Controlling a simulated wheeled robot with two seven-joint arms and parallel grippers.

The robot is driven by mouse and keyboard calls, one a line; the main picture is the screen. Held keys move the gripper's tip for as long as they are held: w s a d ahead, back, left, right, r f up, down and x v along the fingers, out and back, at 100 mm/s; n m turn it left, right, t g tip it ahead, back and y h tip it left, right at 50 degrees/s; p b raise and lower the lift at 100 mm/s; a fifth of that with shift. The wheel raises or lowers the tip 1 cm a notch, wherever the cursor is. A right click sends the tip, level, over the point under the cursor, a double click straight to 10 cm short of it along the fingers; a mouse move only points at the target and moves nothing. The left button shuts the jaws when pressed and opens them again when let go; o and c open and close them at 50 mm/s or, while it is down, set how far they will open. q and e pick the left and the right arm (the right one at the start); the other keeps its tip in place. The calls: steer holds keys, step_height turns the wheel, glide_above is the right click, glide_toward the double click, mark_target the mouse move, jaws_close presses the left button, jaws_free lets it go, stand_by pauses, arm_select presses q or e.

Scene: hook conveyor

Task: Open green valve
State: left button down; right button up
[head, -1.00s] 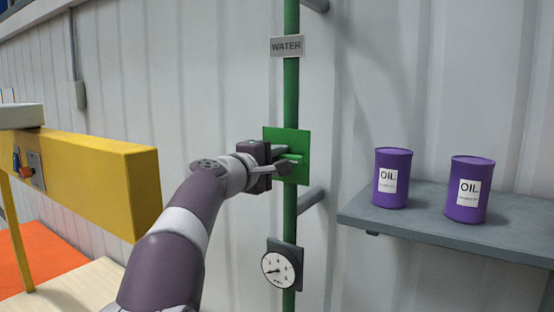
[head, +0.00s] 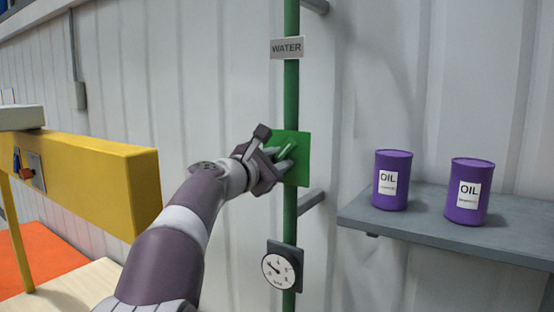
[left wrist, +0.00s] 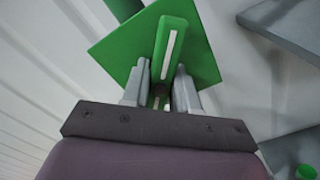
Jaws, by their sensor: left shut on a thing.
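The green valve has a square plate (head: 301,172) on a vertical green pipe and a green handle (head: 289,151), which slants up to the right. In the left wrist view the handle (left wrist: 174,45) carries a white stripe. My left gripper (head: 279,159) is at the valve, rolled to a slant, and shut on the handle. In the left wrist view its two grey fingers (left wrist: 162,85) lie on either side of the handle's lower part. The gripper hides part of the plate and handle in the head view. My right gripper is not in view.
A WATER sign (head: 287,47) is above the valve and a round gauge (head: 279,270) below it on the pipe. A grey shelf (head: 440,220) on the right holds two purple oil cans (head: 392,180). A yellow beam (head: 100,175) stands at left.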

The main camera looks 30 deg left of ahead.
arm_select(q)
steer(key=n+p, duration=0.1)
steer(key=n, duration=0.3)
steer(key=shift+n, duration=0.3)
steer(key=shift+n+p, duration=0.6)
steer(key=shift+n, duration=1.2)
steer(key=c, duration=1)
jaws_free()
steer(key=shift+o, duration=0.2)
